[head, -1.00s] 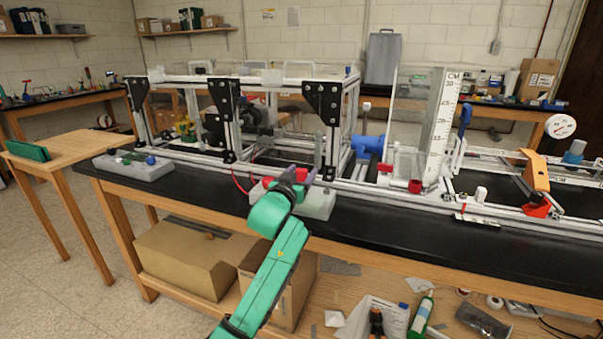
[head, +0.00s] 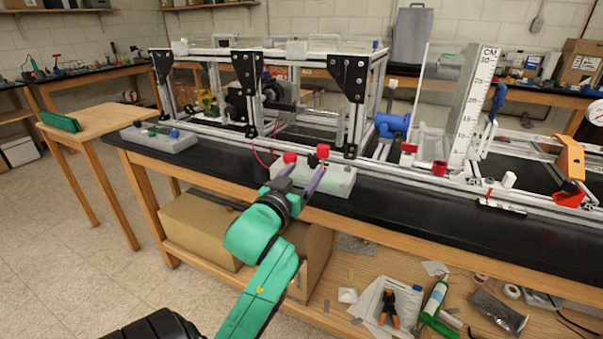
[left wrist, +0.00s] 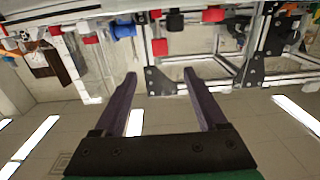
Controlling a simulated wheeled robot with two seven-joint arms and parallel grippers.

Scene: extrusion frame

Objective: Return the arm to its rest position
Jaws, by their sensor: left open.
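My left arm is green and comes in from the bottom of the head view. Its left gripper (head: 296,188) has two purple fingers that stand apart with nothing between them. The gripper is at the front edge of the black bench, in front of a grey box with red knobs (head: 340,180). In the left wrist view, the two fingers (left wrist: 160,95) are spread and empty, and the scene appears upside down. My right gripper shows in neither view.
The extrusion frame (head: 243,85) stands on the black bench (head: 420,200). Another grey box (head: 158,138) sits at the bench's left end. A wooden side table (head: 110,110) stands left. Cardboard boxes (head: 200,225) and an orange-handled tool (head: 388,308) are on the lower shelf. Floor at left is clear.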

